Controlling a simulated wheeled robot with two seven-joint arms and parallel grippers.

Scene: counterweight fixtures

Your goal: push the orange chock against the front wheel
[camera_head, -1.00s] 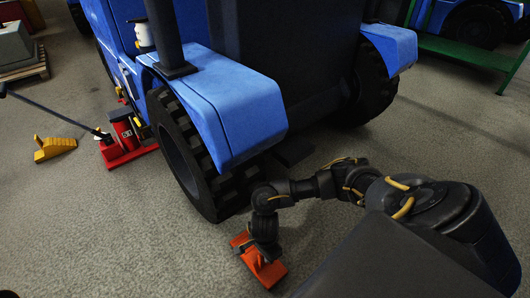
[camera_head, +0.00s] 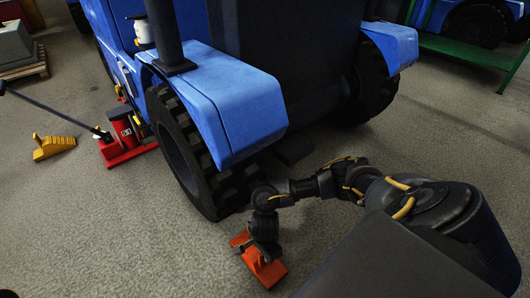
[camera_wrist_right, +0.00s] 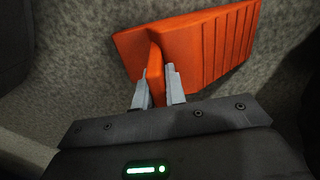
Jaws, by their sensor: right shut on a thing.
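The orange chock (camera_head: 262,267) lies on the floor in the head view, just below the front wheel (camera_head: 193,160) of the blue tractor, with a small strip of floor between them. In the right wrist view the orange chock (camera_wrist_right: 215,45) fills the upper middle, its ribbed face to the right. My right gripper (camera_wrist_right: 160,84) is shut on an upright orange rib of the chock, one grey finger on each side. In the head view my right gripper (camera_head: 264,248) is over the chock and partly hides it. My left gripper is not in view.
A red jack (camera_head: 124,138) with a long dark handle stands left of the wheel. A yellow chock (camera_head: 54,147) lies farther left. A green bench (camera_head: 465,50) is at the back right. The floor left of the orange chock is clear.

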